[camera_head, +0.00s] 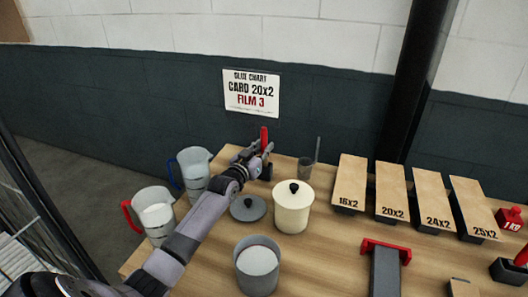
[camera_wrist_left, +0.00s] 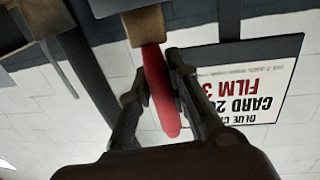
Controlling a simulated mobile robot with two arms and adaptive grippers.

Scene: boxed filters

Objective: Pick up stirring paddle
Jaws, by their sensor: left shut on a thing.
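My left gripper (camera_head: 262,158) is at the back of the table, left of the cream lidded pot. It is shut on the red handle of the stirring paddle (camera_head: 264,137), which stands roughly upright and sticks up above the fingers. In the left wrist view the red handle (camera_wrist_left: 163,92) lies between the two fingers (camera_wrist_left: 160,84), with a tan part at its top end. The paddle's lower end is hidden behind the gripper in the head view. My right gripper is not in view.
The cream pot (camera_head: 293,208), a grey lid (camera_head: 248,208) and a grey container of white stuff (camera_head: 257,268) stand near my left arm. Two jugs (camera_head: 194,170) are left of it. A small cup with a grey stick (camera_head: 317,150) is right of the gripper. Wooden boards (camera_head: 349,183) lie farther right.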

